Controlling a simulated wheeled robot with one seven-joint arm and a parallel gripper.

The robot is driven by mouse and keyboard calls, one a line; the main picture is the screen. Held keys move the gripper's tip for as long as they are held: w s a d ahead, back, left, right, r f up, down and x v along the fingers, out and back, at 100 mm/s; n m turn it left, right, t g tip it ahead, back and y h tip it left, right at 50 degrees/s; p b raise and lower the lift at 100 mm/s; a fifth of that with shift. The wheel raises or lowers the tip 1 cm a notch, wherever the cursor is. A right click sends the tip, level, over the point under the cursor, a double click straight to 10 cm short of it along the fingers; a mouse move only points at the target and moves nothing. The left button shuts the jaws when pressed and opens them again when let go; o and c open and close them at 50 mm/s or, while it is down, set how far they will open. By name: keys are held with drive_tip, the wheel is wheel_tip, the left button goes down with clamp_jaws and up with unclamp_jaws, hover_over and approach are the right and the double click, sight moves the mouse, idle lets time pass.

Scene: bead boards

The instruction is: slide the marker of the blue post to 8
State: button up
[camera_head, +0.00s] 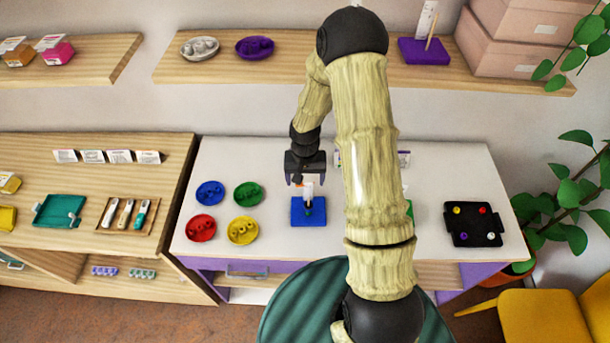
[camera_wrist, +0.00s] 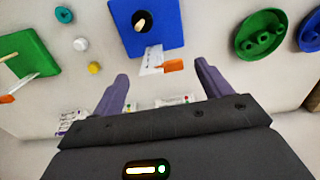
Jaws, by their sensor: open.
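The blue post's base (camera_head: 301,219) stands on the white table, with a white scale card (camera_head: 309,190) upright on it. In the wrist view the blue base (camera_wrist: 170,28) shows a dark round spot with a pale rod end. An orange marker (camera_wrist: 170,66) sits at the white scale (camera_wrist: 152,58); its number cannot be read. My gripper (camera_head: 304,181) is just behind and above the blue base. In the wrist view my gripper (camera_wrist: 161,71) is open, its fingers apart on either side of the scale and marker. I cannot tell whether they touch anything.
A green base (camera_wrist: 38,66) with its own orange marker stands beside the blue one, mostly behind my arm in the head view. Blue, green, red (camera_head: 201,228) and yellow (camera_head: 243,230) dishes lie to the left. A black tray (camera_head: 474,238) with beads is at the right.

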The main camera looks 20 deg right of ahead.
drive_tip(key=c, duration=1)
drive_tip(key=shift+f+b, duration=0.4)
drive_tip(key=shift+f, duration=0.05)
drive_tip(key=shift+c, duration=0.2)
drive_tip(key=o, duration=1)
drive_tip(key=shift+r, duration=0.2)
wheel_tip(320, 180, up, 17)
drive_tip(key=b, duration=0.3)
